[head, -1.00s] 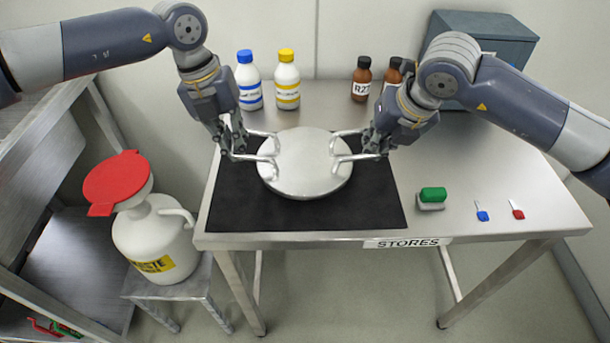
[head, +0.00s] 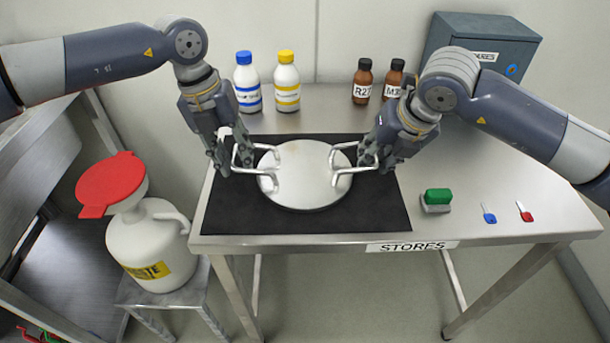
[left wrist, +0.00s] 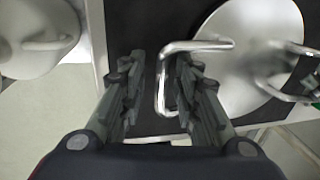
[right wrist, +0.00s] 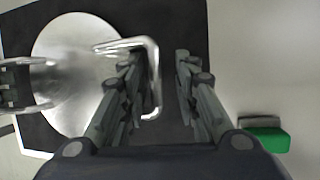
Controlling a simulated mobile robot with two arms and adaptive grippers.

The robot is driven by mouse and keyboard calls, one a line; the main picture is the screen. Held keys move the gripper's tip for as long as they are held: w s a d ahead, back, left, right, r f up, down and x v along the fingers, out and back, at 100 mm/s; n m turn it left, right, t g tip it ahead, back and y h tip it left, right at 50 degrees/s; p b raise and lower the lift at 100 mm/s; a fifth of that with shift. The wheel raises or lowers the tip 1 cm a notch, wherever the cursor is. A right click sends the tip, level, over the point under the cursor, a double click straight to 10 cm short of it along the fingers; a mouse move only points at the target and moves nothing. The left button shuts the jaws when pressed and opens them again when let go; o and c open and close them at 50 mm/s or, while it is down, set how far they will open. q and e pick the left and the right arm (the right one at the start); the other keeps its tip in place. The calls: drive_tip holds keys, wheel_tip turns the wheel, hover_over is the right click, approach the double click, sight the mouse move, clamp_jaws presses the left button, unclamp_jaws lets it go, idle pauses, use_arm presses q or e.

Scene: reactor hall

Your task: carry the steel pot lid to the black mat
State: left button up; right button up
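The steel pot lid (head: 306,178), a round disc with a bent bar handle on each side, lies flat and appears to rest on the black mat (head: 300,220). My left gripper (head: 228,160) is at the lid's left handle. In the left wrist view its fingers (left wrist: 160,90) stand apart, with the handle bar between them. My right gripper (head: 369,158) is at the right handle. In the right wrist view its fingers (right wrist: 160,90) are also apart, with the bar between them, nearer the left finger. The lid also shows in both wrist views (left wrist: 255,60) (right wrist: 75,70).
Behind the mat stand a blue-capped bottle (head: 247,85), a yellow-capped bottle (head: 287,85), two brown bottles (head: 363,80) and a grey cabinet (head: 485,55). A white jug (head: 150,240) stands left.

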use_arm(q)
drive_tip(key=shift+r, duration=0.1)
drive_tip(key=shift+r, duration=0.4)
use_arm(e)
drive_tip(key=shift+a, duration=0.1)
drive_tip(key=shift+s+r, duration=0.1)
drive_tip(key=shift+r, duration=0.2)
use_arm(q)
wheel_tip(320, 180, up, 11)
drive_tip(key=a, duration=0.2)
use_arm(e)
drive_tip(key=v, duration=1.1)
drive_tip(key=shift+s, duration=0.15)
use_arm(q)
drive_tip(key=shift+o, duration=0.2)
drive_tip(key=shift+a+f, duration=0.1)
use_arm(e)
drive_tip(key=shift+r, duration=0.15)
use_arm(q)
drive_tip(key=o, duration=1.1)
drive_tip(key=shift+c, duration=0.2)
